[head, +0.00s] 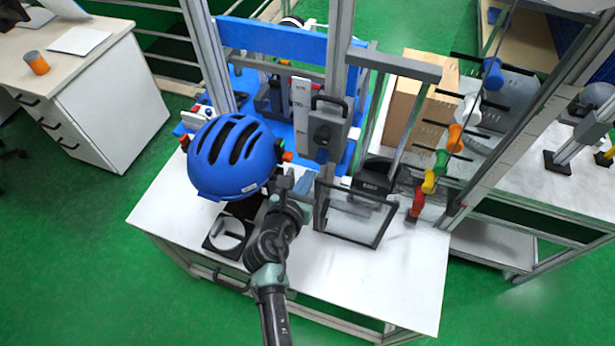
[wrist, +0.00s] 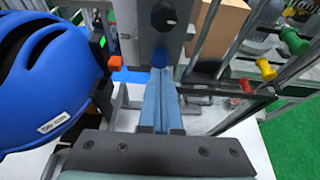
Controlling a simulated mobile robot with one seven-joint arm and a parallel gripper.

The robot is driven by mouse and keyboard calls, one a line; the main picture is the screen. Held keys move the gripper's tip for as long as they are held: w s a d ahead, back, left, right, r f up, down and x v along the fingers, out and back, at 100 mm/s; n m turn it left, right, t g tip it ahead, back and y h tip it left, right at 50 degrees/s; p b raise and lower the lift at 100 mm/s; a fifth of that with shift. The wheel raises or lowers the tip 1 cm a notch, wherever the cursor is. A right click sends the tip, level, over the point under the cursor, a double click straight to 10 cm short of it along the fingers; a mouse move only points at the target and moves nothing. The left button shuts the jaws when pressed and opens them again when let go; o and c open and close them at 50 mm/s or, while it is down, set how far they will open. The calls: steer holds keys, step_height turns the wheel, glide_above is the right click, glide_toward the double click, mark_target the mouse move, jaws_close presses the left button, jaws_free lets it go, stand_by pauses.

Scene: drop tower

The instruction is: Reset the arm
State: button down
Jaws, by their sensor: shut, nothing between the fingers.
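My gripper (head: 304,181) is in the middle of the head view, over the white bench in front of the drop tower. In the wrist view my gripper (wrist: 159,72) has its two blue-grey fingers together, with nothing between them. The fingertips point toward the tower's upright and the dark carriage block (head: 327,130). I cannot tell whether they touch anything there. A blue helmet (head: 230,158) is just left of my gripper, and fills the left of the wrist view (wrist: 45,75).
The white bench top (head: 390,285) is clear at front right. A clear framed panel (head: 352,216) stands right of my gripper. A black square base (head: 228,235) lies below the helmet. Coloured knobs (head: 428,182) line the right post. A desk (head: 95,55) stands at far left.

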stand_by(0.3)
steer(key=w+d+r+m+t+y+b, duration=0.1)
steer(key=w+r+m+t, duration=0.15)
steer(key=r+m, duration=1.05)
steer(key=w+r+m+t+b, duration=0.1)
steer(key=r+m+t, duration=0.35)
steer(key=r, duration=1.55)
steer(key=s+r+m+t+y, duration=0.1)
steer(key=s+r+m+t, duration=0.2)
steer(key=s+r+m, duration=0.4)
steer(key=s+r+m+t+y+b, duration=0.1)
steer(key=s+r+m+t, duration=0.3)
steer(key=r, duration=1.6)
steer(key=s+m+y, duration=0.1)
steer(key=s+m, duration=0.3)
steer(key=s, duration=0.4)
steer(key=shift+s+r+t, duration=0.3)
steer(key=shift+s, duration=0.05)
